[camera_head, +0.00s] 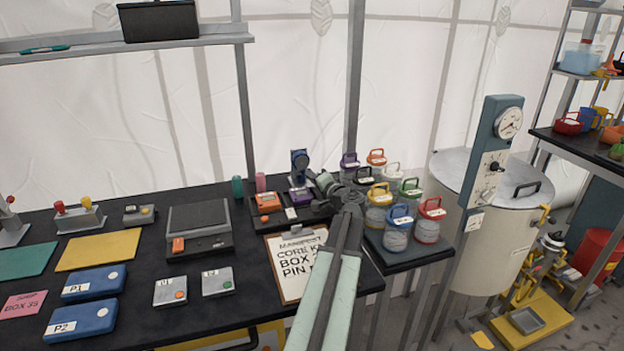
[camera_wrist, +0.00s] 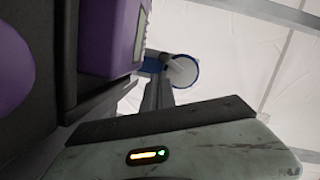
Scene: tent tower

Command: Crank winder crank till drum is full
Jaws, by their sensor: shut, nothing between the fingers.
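A dark blue upright device with a round face (camera_head: 299,160) stands at the back edge of the black bench. It may be the winder, but I cannot make out a crank or how full a drum is. My gripper (camera_head: 326,184) is beside it on the right, low over the back of the bench. In the wrist view a blue part with a pale round face (camera_wrist: 183,72) lies beyond my dark fingertips (camera_wrist: 158,92). The fingers are shut and empty. Whether they touch that part I cannot tell.
A purple device (camera_wrist: 112,35) fills the wrist view's upper left, close to my fingers. An orange device (camera_head: 267,203) and a clipboard (camera_head: 290,262) are nearby on the bench. Several lidded jars, one with a blue lid (camera_head: 398,222), stand right of my arm. A large drum vessel (camera_head: 495,235) stands farther right.

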